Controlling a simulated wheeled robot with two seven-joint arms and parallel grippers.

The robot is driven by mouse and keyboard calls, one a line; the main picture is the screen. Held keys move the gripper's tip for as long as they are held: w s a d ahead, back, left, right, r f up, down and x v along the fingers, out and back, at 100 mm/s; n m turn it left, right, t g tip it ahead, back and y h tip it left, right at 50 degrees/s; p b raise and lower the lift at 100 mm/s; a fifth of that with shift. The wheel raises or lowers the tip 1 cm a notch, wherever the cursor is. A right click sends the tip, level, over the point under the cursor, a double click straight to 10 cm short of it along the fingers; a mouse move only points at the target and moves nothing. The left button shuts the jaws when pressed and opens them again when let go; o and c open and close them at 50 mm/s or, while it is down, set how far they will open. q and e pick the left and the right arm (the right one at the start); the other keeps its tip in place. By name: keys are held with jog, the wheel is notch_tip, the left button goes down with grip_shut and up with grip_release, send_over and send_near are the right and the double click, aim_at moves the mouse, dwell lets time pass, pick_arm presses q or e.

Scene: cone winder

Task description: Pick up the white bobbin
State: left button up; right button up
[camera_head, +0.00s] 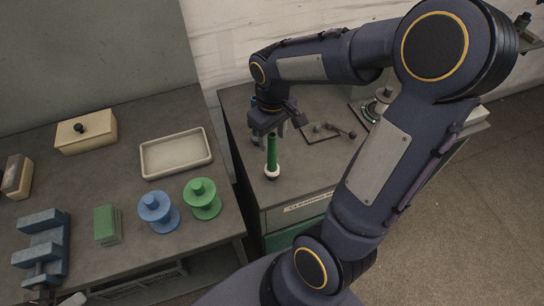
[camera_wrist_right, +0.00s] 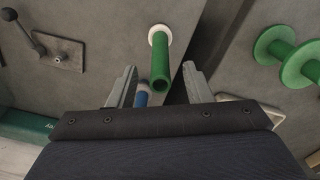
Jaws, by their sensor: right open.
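A green tube (camera_head: 272,152) stands upright near the front left corner of the right-hand bench, with a white ring-shaped piece (camera_head: 272,172) around its foot. My left gripper is not in view.
A blue cylinder (camera_wrist_right: 142,92) shows near the left finger in the right wrist view. The left table holds a blue spool (camera_head: 158,212), a green spool (camera_head: 203,198), a pale tray (camera_head: 148,168), a lidded box (camera_head: 86,132) and a green block (camera_head: 107,225). A crank lever (camera_head: 340,129) lies behind the tube.

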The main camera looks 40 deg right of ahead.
aim_at(272, 158)
jog(key=shift+w+f, duration=0.1)
jog(key=shift+f, duration=1.45)
jog(key=shift+c, duration=0.5)
grip_shut()
jog(key=shift+r, duration=0.1)
